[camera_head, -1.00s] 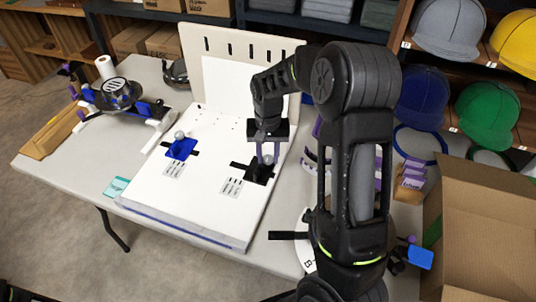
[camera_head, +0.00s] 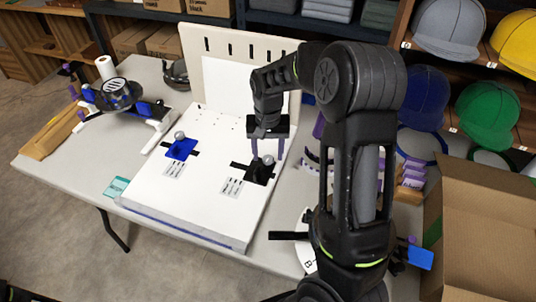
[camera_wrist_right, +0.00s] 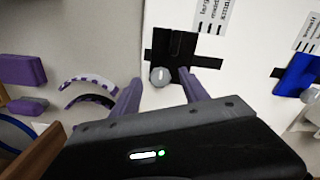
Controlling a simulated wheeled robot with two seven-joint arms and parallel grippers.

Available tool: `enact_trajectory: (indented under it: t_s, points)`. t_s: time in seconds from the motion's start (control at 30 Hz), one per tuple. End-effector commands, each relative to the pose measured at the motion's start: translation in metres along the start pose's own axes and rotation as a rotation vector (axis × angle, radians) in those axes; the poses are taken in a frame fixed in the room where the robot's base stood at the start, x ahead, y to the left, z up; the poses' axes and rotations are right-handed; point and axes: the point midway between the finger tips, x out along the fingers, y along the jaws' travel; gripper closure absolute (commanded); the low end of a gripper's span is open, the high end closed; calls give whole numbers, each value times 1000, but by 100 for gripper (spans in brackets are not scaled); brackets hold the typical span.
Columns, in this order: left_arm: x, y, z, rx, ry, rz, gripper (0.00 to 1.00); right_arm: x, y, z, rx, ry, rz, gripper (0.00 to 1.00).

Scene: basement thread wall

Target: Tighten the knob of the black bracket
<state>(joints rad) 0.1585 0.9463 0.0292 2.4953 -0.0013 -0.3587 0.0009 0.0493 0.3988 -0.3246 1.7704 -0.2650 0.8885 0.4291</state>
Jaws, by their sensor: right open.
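The black bracket (camera_head: 258,175) lies on the white board, on a dark strip beside a printed label. Its grey round knob (camera_head: 268,160) sits on its upper right part. In the wrist view the bracket (camera_wrist_right: 179,46) shows as a dark plate with the knob (camera_wrist_right: 159,76) at its lower left corner. My right gripper (camera_head: 267,156) is open above the bracket, with one purple finger to each side of the knob in the picture. The fingers look apart from the knob; their exact height is unclear. My left gripper is not in view.
A blue bracket (camera_head: 180,149) with a grey knob sits left on the same white board (camera_head: 205,205). A slotted upright panel (camera_head: 224,48) stands behind. Purple parts (camera_wrist_right: 24,70) lie right of the board. A cardboard box (camera_head: 488,225) stands at the right.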

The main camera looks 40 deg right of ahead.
Motion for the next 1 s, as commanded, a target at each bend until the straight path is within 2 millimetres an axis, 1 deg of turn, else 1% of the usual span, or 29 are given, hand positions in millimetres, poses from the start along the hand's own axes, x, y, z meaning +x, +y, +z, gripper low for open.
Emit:
enact_trajectory:
  t_s: [0.03, 0.2, 0.3, 0.4, 0.53, 1.0]
  points:
    - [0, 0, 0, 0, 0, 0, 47, -8, 0, -1, 0, 4, -2, 47]
    - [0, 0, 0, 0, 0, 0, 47, -37, 0, -1, 0, 4, -2, 47]
    - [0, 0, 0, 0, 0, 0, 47, -52, 0, -1, 0, 4, -2, 47]
    - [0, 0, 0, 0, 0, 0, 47, -61, 0, 0, 1, 2, -1, 47]
    - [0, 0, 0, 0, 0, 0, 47, -64, 0, 0, 1, 1, 0, 47]
    - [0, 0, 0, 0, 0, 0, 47, -64, 0, 0, 1, 0, 0, 47]
